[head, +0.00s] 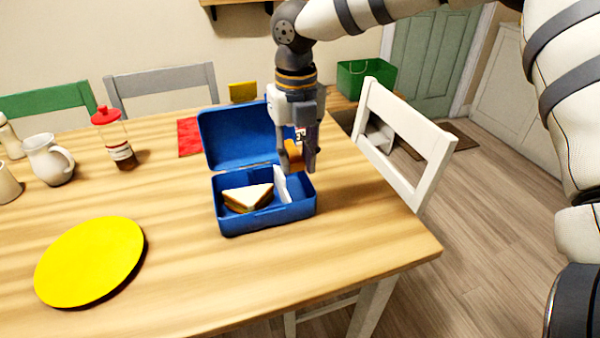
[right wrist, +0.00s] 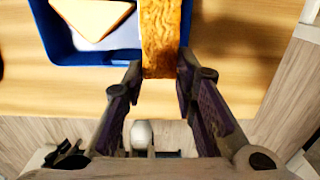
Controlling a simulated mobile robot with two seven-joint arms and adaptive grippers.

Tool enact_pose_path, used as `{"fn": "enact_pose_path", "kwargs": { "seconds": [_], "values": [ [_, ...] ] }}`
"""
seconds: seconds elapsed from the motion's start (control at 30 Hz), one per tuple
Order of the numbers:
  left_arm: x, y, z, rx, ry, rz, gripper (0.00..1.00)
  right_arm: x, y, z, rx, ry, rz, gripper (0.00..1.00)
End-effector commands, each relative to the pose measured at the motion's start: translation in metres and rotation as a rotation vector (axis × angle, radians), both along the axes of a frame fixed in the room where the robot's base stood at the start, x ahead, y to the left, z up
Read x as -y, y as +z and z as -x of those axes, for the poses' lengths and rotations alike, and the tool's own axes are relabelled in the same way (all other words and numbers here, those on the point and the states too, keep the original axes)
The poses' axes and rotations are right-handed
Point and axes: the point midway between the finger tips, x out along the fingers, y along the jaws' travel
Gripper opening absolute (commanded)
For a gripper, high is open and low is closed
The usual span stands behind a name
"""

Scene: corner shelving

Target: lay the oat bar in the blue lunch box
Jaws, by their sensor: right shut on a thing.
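The blue lunch box (head: 262,222) stands open on the table, its lid tipped up at the back. A sandwich (head: 247,197) lies in its left part, and a white divider-like piece (head: 281,184) stands right of it. My right gripper (head: 301,168) points down at the box's right part, shut on the orange-brown oat bar (head: 292,154). In the right wrist view the oat bar (right wrist: 160,38) is between the fingertips (right wrist: 161,70), over the box's edge (right wrist: 92,57), with the sandwich (right wrist: 95,14) beside it. The bar seems above the box; its exact height is unclear. My left gripper is out of view.
A yellow round plate (head: 90,261) lies at the left front. A red-capped bottle (head: 115,140) and a white jug (head: 49,160) stand at the left. A red napkin (head: 188,137) lies behind the lid. A white chair (head: 400,135) is close on the right.

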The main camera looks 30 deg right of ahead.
Motion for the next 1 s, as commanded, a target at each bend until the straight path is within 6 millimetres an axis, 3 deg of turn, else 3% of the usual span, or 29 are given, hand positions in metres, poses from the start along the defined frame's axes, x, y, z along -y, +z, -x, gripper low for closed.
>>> {"fn": "enact_pose_path", "kwargs": {
  "seconds": [0.07,0.23,0.97,1.0],
  "values": [
    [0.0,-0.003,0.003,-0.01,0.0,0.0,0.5,0.012,-0.017,-0.003,-0.006,-0.005,0.001,0.2],
    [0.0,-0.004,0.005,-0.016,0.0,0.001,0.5,0.012,-0.044,-0.002,-0.003,-0.001,0.001,0.2],
    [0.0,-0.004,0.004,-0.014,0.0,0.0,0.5,0.011,-0.056,-0.003,0.0,-0.001,-0.001,0.2],
    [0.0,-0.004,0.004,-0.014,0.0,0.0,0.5,0.011,-0.056,-0.003,0.0,-0.001,0.0,0.33]
  ]
}}
